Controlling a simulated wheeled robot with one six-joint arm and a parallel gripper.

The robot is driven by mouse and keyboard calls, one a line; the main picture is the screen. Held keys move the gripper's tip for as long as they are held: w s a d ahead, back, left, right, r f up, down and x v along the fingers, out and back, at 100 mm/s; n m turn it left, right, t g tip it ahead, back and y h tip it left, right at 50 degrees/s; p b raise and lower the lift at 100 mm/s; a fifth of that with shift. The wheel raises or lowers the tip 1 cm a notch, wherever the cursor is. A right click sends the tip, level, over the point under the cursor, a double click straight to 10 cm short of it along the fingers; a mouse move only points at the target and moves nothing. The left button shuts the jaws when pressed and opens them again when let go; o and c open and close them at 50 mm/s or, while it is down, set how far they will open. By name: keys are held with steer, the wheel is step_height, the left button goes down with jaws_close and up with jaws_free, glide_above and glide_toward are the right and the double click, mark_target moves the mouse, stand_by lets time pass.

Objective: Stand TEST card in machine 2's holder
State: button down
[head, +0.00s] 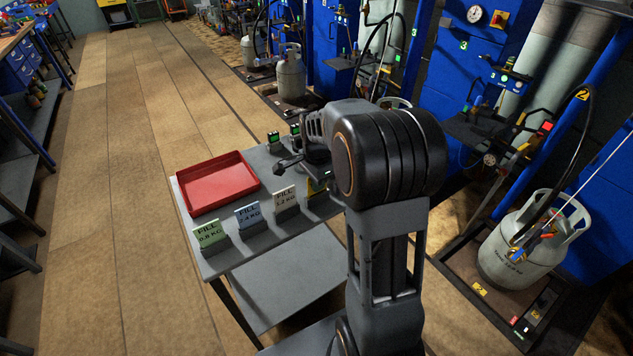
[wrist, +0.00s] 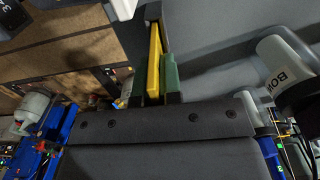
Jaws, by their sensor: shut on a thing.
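My gripper (wrist: 157,97) is shut on a thin yellow card (wrist: 154,60), seen nearly edge-on in the wrist view. I cannot read its lettering, so I cannot confirm it is the TEST card. A green piece (wrist: 170,74) stands right beside it.
The grey trolley (head: 232,262) carries a red tray (head: 217,183). Green (head: 209,234), blue (head: 247,215) and cream (head: 285,198) FILL cards stand in holders along its near edge. Blue machines (head: 455,75) line the right. The wooden floor (head: 110,200) at left is clear.

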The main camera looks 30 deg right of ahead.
steer(key=shift+f, duration=0.1)
steer(key=c, duration=1.2)
jaws_free()
step_height(320, 180, up, 14)
steer(key=shift+p, duration=0.45)
steer(key=shift+f, duration=0.1)
